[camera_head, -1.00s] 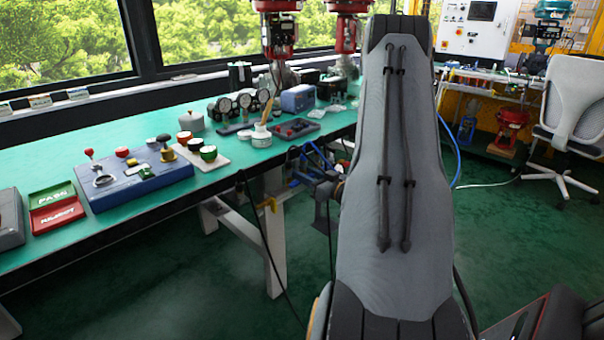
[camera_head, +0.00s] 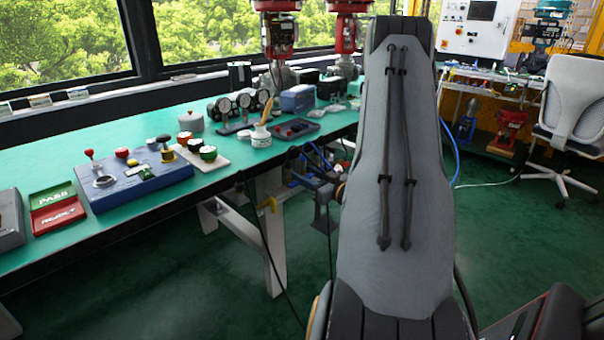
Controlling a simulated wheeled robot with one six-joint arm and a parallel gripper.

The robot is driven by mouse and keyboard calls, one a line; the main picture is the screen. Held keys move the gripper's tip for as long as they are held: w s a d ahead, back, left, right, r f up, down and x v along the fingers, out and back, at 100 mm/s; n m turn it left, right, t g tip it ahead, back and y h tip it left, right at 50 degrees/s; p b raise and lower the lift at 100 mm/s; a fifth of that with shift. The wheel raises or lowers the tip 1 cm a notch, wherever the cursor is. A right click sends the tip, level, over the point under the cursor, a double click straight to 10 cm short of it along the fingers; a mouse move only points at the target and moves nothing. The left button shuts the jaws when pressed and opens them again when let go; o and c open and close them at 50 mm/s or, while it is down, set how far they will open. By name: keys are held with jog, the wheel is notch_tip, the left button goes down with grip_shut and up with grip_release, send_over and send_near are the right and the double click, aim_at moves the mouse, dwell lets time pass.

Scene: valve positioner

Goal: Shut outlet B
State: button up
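I cannot pick out a marking for outlet B in this view. A blue box (camera_head: 140,184) on the green bench carries a red-knobbed lever, a red button and a dark knob with a yellow stem. A row of round gauges (camera_head: 243,103) stands farther back on the bench. My large grey arm link fills the right of centre. Dark parts that look like my wrist and gripper (camera_head: 318,172) show at its left side, by the bench's front edge. The fingertips are too small and dark to read, and the link hides part of them.
Green PASS and red REJECT trays (camera_head: 54,208) lie left of the blue box. A white plate (camera_head: 209,163) with green and red round parts, a white pot (camera_head: 261,136) and a dark tray (camera_head: 294,129) stand on the green bench (camera_head: 90,147). A chair (camera_head: 577,110) is at right.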

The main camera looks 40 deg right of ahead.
aim_at(311, 177)
jog(key=s, duration=0.7)
jog(key=shift+d, duration=0.35)
jog(key=shift+s, duration=0.1)
